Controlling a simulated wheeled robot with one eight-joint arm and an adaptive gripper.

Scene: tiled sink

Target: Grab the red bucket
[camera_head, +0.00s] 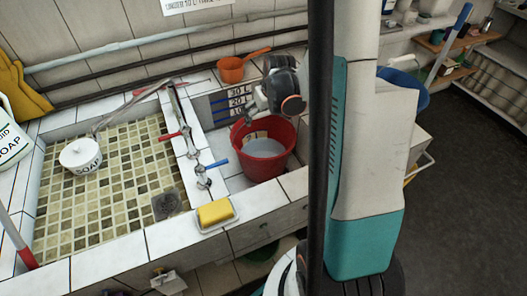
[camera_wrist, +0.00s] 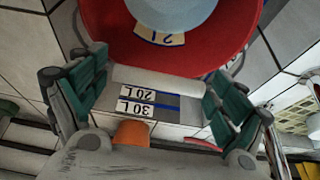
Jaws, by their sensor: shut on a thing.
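The red bucket (camera_head: 263,166) stands upright in the narrow tiled basin right of the taps, with pale grey contents inside. My gripper (camera_head: 250,112) is at its back rim, reaching down from above. In the wrist view, the bucket (camera_wrist: 232,32) fills the top, with a "2 L" label on its inside. The fingers of my gripper (camera_wrist: 158,84) stand at the two ends of a pale bar, which looks like the bucket's handle grip. The gripper is shut on it. My arm hides part of the wall behind the bucket.
Blue-handled (camera_head: 211,165) and red-handled taps stand left of the bucket. A yellow sponge (camera_head: 215,212) lies at the front edge. A soap pot (camera_head: 82,156) sits in the mosaic sink. A blue bucket (camera_head: 412,92) is at right.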

